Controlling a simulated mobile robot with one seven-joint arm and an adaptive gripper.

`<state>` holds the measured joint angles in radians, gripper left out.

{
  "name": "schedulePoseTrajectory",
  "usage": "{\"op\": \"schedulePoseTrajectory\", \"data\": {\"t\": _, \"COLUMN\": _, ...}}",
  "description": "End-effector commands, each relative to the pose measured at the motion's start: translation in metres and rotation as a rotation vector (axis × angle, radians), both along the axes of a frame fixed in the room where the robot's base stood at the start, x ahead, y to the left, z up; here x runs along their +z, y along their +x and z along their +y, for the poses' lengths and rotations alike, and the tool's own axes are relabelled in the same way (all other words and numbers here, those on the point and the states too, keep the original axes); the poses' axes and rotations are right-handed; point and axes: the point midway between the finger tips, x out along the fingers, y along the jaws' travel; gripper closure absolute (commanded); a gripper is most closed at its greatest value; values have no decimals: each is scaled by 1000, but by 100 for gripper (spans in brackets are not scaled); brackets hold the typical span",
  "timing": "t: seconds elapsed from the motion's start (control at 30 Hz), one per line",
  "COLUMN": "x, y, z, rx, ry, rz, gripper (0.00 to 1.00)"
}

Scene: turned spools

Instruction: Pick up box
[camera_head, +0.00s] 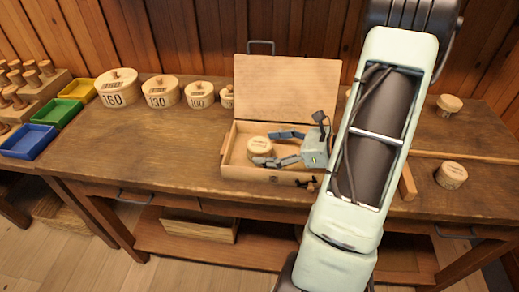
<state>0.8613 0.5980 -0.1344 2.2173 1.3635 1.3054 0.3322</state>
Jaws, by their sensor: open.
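An open wooden box (228,150) with its lid (288,90) raised stands on the table, near the middle. A small round wooden piece (258,145) with dark writing on top sits inside it at the left. My gripper (264,148) reaches into the box from the right. It is open, with one finger at the far side of the round piece and one at its near side. I cannot tell whether either finger touches it. My arm hides the right end of the box.
Round wooden containers with numbers (118,88) line the table's back left. Blue (28,141), green and yellow trays stand at the far left. Round pieces (451,175) and a long wooden strip (465,156) lie at the right. The table's left front (150,155) is clear.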

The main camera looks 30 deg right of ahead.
Motion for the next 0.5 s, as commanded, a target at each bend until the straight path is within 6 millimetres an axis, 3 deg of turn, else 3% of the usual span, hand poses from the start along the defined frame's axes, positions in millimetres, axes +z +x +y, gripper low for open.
{"op": "schedulePoseTrajectory", "data": {"t": 0.2, "x": -12, "y": 20, "z": 20, "rx": 2, "ry": 1, "rz": 0, "gripper": 29}}
{"op": "schedulePoseTrajectory", "data": {"t": 0.5, "x": -13, "y": 23, "z": 23, "rx": 0, "ry": 0, "rz": 0, "gripper": 29}}
